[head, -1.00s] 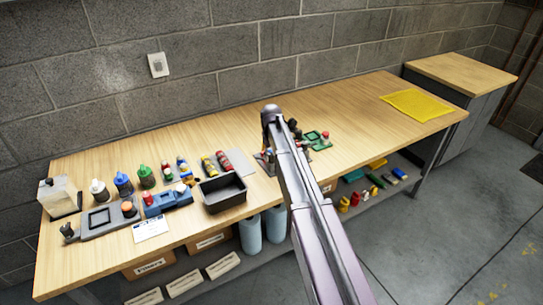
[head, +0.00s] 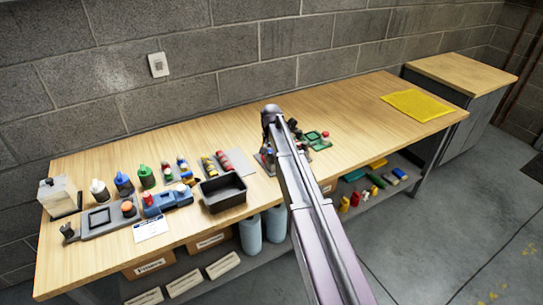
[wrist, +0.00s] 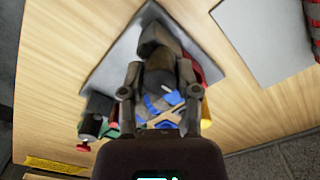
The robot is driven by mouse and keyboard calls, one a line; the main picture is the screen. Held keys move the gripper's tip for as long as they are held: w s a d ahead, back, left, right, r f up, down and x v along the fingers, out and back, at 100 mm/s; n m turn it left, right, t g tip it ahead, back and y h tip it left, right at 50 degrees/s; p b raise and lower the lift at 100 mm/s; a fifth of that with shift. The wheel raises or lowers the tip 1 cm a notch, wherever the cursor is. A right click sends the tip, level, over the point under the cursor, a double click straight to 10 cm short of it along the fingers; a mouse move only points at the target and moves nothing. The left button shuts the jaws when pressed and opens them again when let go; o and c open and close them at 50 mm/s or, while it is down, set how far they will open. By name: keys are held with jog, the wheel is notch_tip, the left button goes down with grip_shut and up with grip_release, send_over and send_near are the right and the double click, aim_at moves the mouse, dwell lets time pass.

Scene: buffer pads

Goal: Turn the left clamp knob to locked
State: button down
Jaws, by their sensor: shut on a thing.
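My gripper (wrist: 159,74) is shut in the wrist view, its fingers closed around a dark knob-like piece (wrist: 160,40) over a grey plate (wrist: 112,62). I take this piece for the left clamp knob; the fingers cover most of it, and I cannot read its lock position. Blue parts with a white strip (wrist: 164,98) show between the fingers. Red and yellow parts show partly behind the right finger.
A green fixture with a red knob (head: 318,140) stands right of my arm. A black bin (head: 222,192) and a grey plate with red and yellow cylinders (head: 226,165) are close on the left. Bottles and blue devices stand farther left. The table's right part is clear up to the yellow mat (head: 418,105).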

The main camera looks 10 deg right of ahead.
dwell(0.3)
jog(key=shift+c, duration=1.7)
grip_release()
